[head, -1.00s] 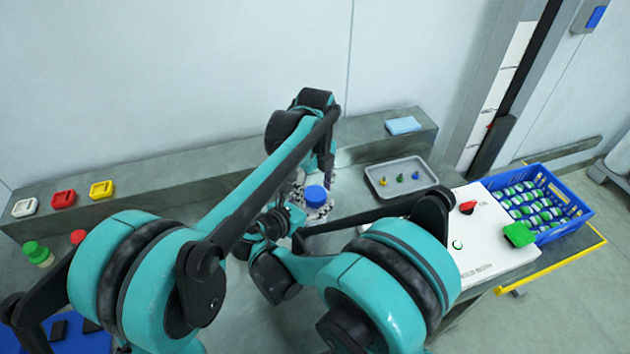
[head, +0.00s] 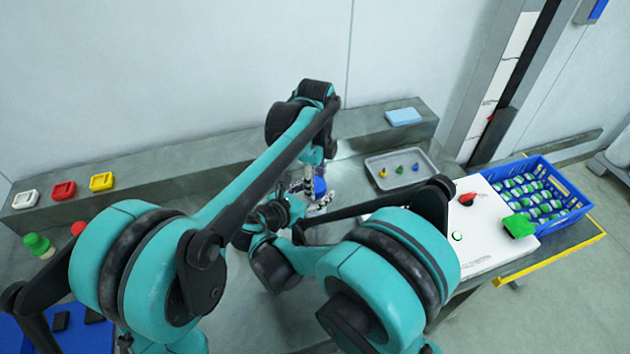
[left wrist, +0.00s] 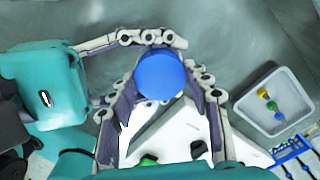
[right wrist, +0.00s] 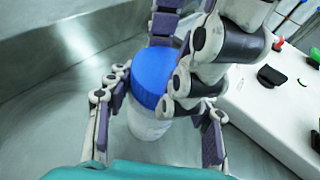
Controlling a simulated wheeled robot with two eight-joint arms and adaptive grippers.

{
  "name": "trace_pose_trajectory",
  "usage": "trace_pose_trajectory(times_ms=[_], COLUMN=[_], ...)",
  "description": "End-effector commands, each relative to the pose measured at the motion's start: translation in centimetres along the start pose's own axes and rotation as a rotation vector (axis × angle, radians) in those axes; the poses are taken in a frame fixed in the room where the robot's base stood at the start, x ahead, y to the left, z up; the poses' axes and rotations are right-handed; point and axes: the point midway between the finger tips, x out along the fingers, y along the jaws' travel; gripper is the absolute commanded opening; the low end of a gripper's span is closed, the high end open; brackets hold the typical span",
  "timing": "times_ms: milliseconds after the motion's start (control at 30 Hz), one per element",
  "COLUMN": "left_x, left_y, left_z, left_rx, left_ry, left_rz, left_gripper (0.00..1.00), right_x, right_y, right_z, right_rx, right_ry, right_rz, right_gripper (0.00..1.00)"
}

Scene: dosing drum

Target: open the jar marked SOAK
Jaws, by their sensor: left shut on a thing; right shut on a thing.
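The jar has a blue lid (head: 319,187) and a pale, whitish body (right wrist: 148,122). It stands upright on the grey bench between my two grippers; no marking on it can be read. My left gripper (left wrist: 165,88) comes from above, its fingers shut around the lid, which also shows in the right wrist view (right wrist: 154,76). My right gripper (right wrist: 152,98) comes in low from the side, its fingers shut around the jar's body. Fingers and arm links hide much of the jar in the head view.
A grey tray (head: 376,165) with small coloured pieces is right of the jar. A white box (head: 490,250) with a red knob and a blue crate (head: 570,190) of green-banded jars are farther right. Red, yellow and white blocks lie on the back-left ledge. A green-topped object (head: 38,245) stands left.

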Motion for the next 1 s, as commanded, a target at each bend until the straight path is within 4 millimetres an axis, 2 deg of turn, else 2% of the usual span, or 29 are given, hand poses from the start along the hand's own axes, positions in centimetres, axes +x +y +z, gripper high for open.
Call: trace_pose_trajectory(times_ms=[133, 400, 433, 500, 800, 1000], left_x=[0.0, 0.0, 0.0, 0.0, -0.1, -2.6], left_y=[0.0, 0.0, 0.0, 0.0, 0.0, 0.1], left_z=[0.0, 0.0, 0.0, 0.0, 0.0, 0.0], left_rx=[-0.117, -0.126, -0.126, -0.125, -0.124, -0.124], left_ry=[0.0, 0.0, 0.0, 0.0, 0.0, 0.0], left_rz=[0.001, 0.001, 0.001, 0.001, 0.0, 0.0], left_gripper=[0.14, 0.14, 0.54, 0.69, 0.69, 0.69], right_x=[0.0, 0.0, 0.0, 0.0, 0.0, 0.0], right_y=[0.0, 0.0, 0.0, 0.0, 0.0, 0.0], right_z=[0.0, 0.0, 0.0, 0.0, 0.0, 0.0], right_rx=[0.0, 0.0, 0.0, 0.0, 0.0, 0.001], right_ry=[0.001, 0.001, 0.001, 0.001, 0.001, 0.001], right_rz=[0.0, 0.0, 0.0, 0.0, 0.0, 0.0], right_gripper=[0.0, 0.0, 0.0, 0.0, 0.0, 0.0])
